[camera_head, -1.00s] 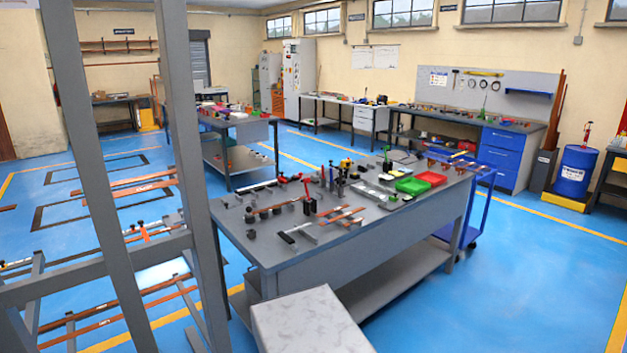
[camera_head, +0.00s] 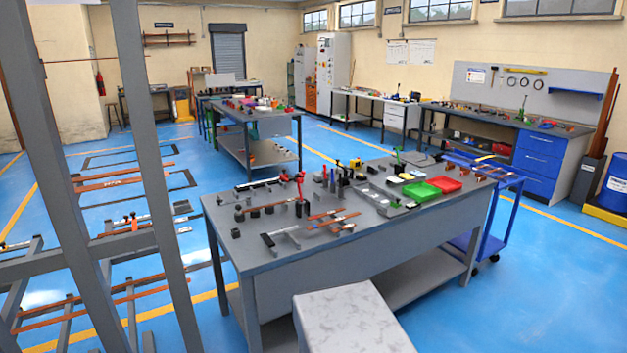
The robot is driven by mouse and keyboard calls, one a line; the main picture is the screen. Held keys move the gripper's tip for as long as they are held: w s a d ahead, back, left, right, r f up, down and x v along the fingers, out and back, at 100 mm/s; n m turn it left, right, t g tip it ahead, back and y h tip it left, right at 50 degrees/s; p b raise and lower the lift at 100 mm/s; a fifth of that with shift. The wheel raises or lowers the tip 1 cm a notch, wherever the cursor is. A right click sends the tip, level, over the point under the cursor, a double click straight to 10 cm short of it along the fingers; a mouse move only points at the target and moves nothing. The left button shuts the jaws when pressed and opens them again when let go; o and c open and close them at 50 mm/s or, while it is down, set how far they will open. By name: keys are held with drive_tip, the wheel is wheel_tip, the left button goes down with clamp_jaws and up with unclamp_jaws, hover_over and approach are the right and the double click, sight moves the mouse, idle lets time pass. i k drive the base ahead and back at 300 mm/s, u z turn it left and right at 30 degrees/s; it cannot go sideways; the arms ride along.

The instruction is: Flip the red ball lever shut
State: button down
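A small red upright piece (camera_head: 299,185), possibly the red ball lever, stands near the back edge of the grey workbench (camera_head: 350,255), left of its middle. Another red spot (camera_head: 285,176) shows just left of it. Both are too small for me to tell a ball, a hinge, or whether a lever is open or shut. My gripper is not in view, so I cannot see where it is relative to the bench.
A grey metal frame (camera_head: 140,130) stands close on the left. A pale mottled block (camera_head: 355,315) is in front of the bench. Green (camera_head: 421,191) and red trays (camera_head: 445,184) lie on its right half; a blue cart (camera_head: 505,215) stands beyond. Blue floor is open at right.

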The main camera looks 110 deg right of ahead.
sight(299, 180)
drive_tip(key=z, duration=0.05)
drive_tip(key=k, duration=1)
drive_tip(key=u, duration=0.85)
drive_tip(key=k, duration=0.15)
drive_tip(key=z, duration=2.6)
drive_tip(key=i, duration=0.5)
drive_tip(key=z, duration=0.2)
drive_tip(key=k, duration=0.2)
drive_tip(key=u, duration=0.05)
